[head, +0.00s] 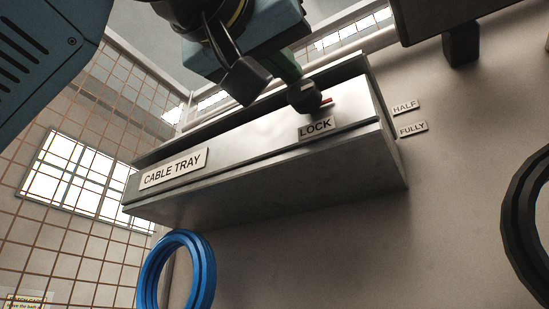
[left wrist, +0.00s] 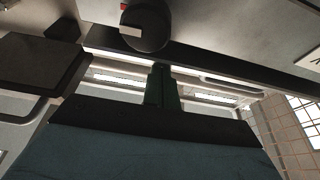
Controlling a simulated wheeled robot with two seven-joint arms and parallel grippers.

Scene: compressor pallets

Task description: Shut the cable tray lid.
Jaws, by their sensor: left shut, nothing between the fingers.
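The cable tray (head: 270,190) is a long grey box on the wall, with a "CABLE TRAY" label at its left. Its pale sloping panel (head: 240,131), seemingly the lid, carries a "LOCK" label and a dark round knob (head: 303,97) with a red mark. A dark strip runs along the panel's upper side; I cannot tell how far the lid stands open. The knob also shows in the left wrist view (left wrist: 145,27). My left gripper (head: 290,72) is shut and empty, its green fingers just above the knob; contact is unclear. They also show in the left wrist view (left wrist: 163,88). My right gripper is out of view.
Plates reading "HALF" (head: 404,107) and "FULLY" (head: 413,129) are on the wall right of the tray. A blue coil (head: 206,270) hangs below left, a black coil (head: 517,215) at right. A dark box (head: 430,20) is at the upper right. Wire mesh stands at left.

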